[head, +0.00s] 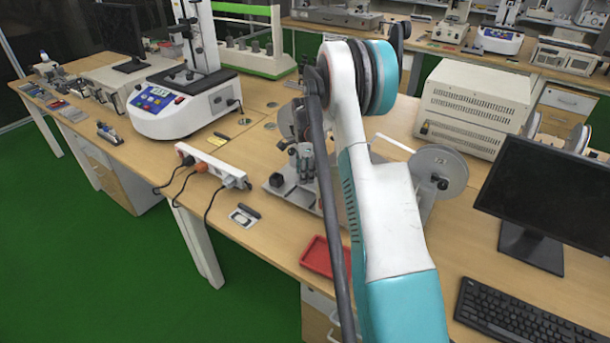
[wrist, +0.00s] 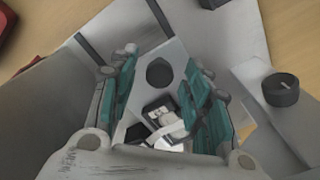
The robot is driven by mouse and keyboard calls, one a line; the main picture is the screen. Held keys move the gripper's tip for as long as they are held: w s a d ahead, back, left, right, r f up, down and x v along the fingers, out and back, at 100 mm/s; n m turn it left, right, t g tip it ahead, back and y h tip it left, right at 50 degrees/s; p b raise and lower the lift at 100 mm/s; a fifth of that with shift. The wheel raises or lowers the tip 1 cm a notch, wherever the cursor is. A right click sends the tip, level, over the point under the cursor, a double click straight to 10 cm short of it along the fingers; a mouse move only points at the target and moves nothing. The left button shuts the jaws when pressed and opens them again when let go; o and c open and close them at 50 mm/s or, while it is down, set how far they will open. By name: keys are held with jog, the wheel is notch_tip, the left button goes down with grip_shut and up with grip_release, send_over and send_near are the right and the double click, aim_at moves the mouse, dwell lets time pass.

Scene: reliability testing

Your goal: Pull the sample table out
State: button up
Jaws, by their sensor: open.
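In the wrist view, my gripper (wrist: 161,62) is open, with its teal-sided fingers apart to the left and right. A round black knob (wrist: 160,73) on a light grey metal plate (wrist: 168,54) shows between the fingers. I cannot tell whether either finger touches it. The plate looks like the sample table, but I cannot be sure. Below the knob are small black and silver parts (wrist: 167,122), partly cut off by the gripper. In the head view, the metal test device (head: 303,172) stands on the bench, largely hidden by my arm. My gripper is hidden there.
A second black knob (wrist: 281,90) sits right of my gripper. A red tray (head: 321,258) lies near the bench's front edge. A power strip (head: 213,165) with cables is left of the device. A reel (head: 438,172), monitor (head: 550,195) and keyboard (head: 525,322) are to the right.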

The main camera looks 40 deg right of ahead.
jog(key=shift+f, duration=0.15)
jog(key=shift+c, duration=0.5)
grip_shut()
jog(key=s+a, duration=0.3)
jog(key=a, duration=0.7)
jog(key=shift+s, duration=0.3)
jog(key=shift+a, duration=0.1)
jog(key=shift+o, duration=0.5)
grip_release()
notch_tip(320, 180, up, 12)
